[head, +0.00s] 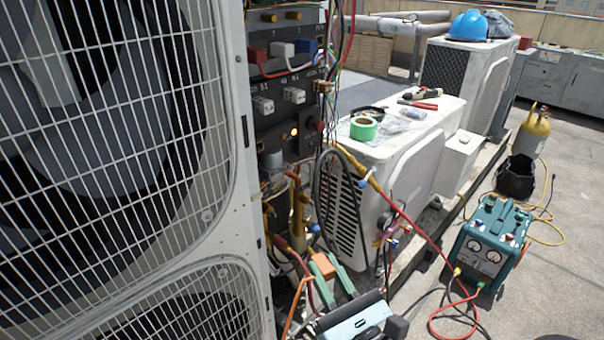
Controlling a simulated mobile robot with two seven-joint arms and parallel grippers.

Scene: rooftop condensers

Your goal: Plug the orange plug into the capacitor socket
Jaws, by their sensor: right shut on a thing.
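An orange plug (322,265) is at the lower middle, with an orange cable hanging down to its left. My right gripper (329,272) comes in from the bottom with green fingers and is shut on the orange plug. The plug is below the open electrical panel (275,130) of the near condenser, and apart from its upper parts. Small white sockets (263,105) show on this dark panel, and a grey cylinder (270,160) sits lower on it. I cannot tell which part is the capacitor socket. My left gripper is not in view.
The near condenser's grille (100,150) fills the left side. Loose wires, brass valves and hoses hang below and beside the panel. A second white condenser (400,150) stands behind, bearing green tape (363,128) and tools. A teal recovery machine (487,245) stands on the right.

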